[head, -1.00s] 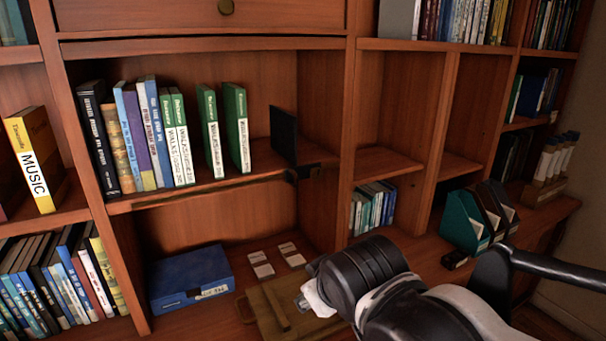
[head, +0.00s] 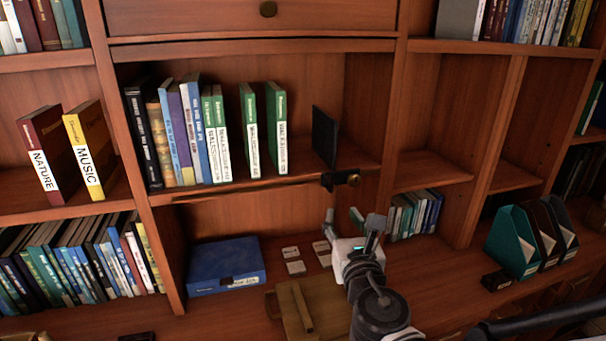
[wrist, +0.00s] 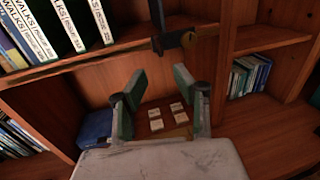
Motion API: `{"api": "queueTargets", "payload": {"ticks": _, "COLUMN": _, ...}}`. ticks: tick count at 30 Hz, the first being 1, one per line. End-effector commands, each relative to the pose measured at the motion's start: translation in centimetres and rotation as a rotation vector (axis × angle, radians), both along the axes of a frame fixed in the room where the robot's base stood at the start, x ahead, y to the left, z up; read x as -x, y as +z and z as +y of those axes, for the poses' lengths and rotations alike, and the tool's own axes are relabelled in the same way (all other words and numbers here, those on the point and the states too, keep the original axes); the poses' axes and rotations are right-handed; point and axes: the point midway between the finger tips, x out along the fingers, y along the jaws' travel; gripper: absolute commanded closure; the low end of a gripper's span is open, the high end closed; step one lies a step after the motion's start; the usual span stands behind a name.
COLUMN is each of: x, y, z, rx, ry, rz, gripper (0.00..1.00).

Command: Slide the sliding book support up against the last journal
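The sliding book support (head: 325,137) is a dark upright plate on the upper middle shelf. Its dark bracket with a brass knob (head: 354,180) sits at the shelf's front edge; the bracket also shows in the wrist view (wrist: 173,40). The last journal (head: 276,130), green with a white spine label, stands left of the plate, with a clear gap between them. My gripper (head: 343,216) is below and in front of the bracket, not touching it. In the wrist view its two green-grey fingers (wrist: 158,88) are apart with nothing between them.
Several other books (head: 185,130) stand left of the last journal. Below are a blue box (head: 226,265), several small cards (head: 295,267) and a wooden board (head: 318,300). A vertical divider (head: 390,120) stands right of the support. Air before the shelf edge is clear.

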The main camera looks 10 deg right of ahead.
Motion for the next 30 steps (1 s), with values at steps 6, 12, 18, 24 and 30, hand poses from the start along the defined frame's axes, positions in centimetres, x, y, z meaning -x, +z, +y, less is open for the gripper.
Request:
{"api": "queueTargets", "payload": {"ticks": 6, "x": -1.6, "y": 0.0, "z": -0.1, "rx": 0.008, "ry": 0.002, "rz": 0.0, "gripper": 0.72}}
{"api": "queueTargets", "payload": {"ticks": 12, "x": -4.4, "y": 0.0, "z": -0.5, "rx": 0.006, "ry": 0.0, "rz": 0.0, "gripper": 0.72}}
{"api": "queueTargets", "payload": {"ticks": 18, "x": -7.2, "y": 0.0, "z": -0.8, "rx": 0.005, "ry": 0.0, "rz": 0.001, "gripper": 0.72}}
{"api": "queueTargets", "payload": {"ticks": 24, "x": -10.2, "y": 0.1, "z": -1.1, "rx": 0.004, "ry": 0.0, "rz": 0.0, "gripper": 0.72}}
{"api": "queueTargets", "payload": {"ticks": 30, "x": -12.5, "y": 0.1, "z": -1.3, "rx": 0.004, "ry": 0.0, "rz": 0.0, "gripper": 0.72}}
